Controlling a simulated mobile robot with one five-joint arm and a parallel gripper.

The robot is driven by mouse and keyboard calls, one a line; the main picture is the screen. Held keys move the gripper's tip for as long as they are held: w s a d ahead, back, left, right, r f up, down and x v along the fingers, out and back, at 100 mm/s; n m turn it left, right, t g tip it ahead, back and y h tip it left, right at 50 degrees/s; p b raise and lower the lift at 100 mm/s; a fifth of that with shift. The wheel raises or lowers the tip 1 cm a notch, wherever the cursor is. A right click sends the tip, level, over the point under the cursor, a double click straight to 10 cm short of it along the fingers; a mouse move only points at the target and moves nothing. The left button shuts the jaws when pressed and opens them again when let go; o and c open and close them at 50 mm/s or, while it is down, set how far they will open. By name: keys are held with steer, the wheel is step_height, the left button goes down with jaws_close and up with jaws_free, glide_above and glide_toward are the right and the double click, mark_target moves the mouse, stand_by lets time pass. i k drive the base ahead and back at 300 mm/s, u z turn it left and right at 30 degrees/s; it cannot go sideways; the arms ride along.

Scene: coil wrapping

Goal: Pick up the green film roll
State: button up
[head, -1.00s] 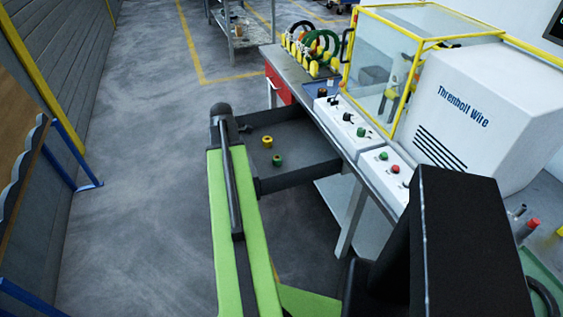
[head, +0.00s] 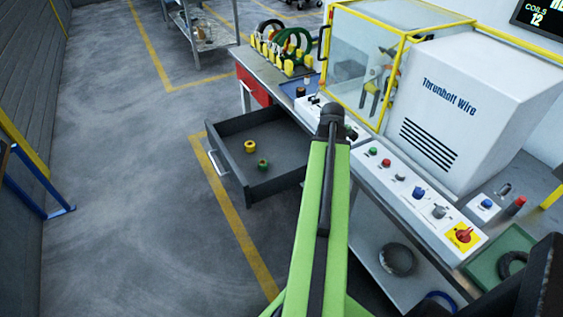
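The green film roll (head: 263,165) lies in the open dark drawer (head: 228,170), which sticks out from the workbench. A yellow roll (head: 250,146) lies just behind it in the same drawer. My green arm reaches forward in the middle of the head view, to the right of the drawer and apart from both rolls. Its dark far end is in front of the control panel. I cannot make out the gripper's fingers in this view.
The white machine (head: 445,105) and its yellow-framed clear guard (head: 368,62) stand on the bench at right. A control panel (head: 400,180) runs along the bench edge. Coils (head: 290,45) stand in a rack behind. The floor left of the drawer is clear.

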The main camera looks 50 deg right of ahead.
mark_target(263, 165)
steer(key=u, duration=0.1)
steer(key=i, duration=1)
steer(key=z, duration=0.1)
